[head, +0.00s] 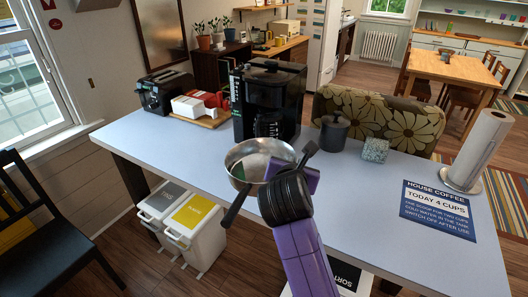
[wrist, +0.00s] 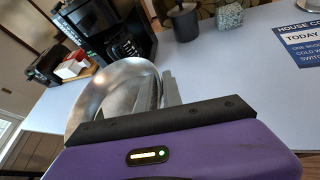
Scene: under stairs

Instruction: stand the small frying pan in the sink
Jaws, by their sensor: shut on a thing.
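A silver round metal pan (head: 247,157), open side up and somewhat tilted, shows over the front part of the blue-grey tabletop (head: 190,150). My gripper (wrist: 167,88) is shut on the pan's rim at its right side. In the wrist view the pan (wrist: 95,92) fills the space ahead of the gripper's black edge, with grey fingers at its right wall. I cannot tell from these views how high the pan is above the table. My wrist hides its near right part in the head view. No sink shows in either view.
A black coffee maker (head: 268,100) stands just behind the pan, with a toaster (head: 167,92) to its left. A dark lidded pot (head: 334,133), a speckled cube (head: 375,150) and a paper towel roll (head: 480,148) stand to the right. White bins (head: 194,232) sit below.

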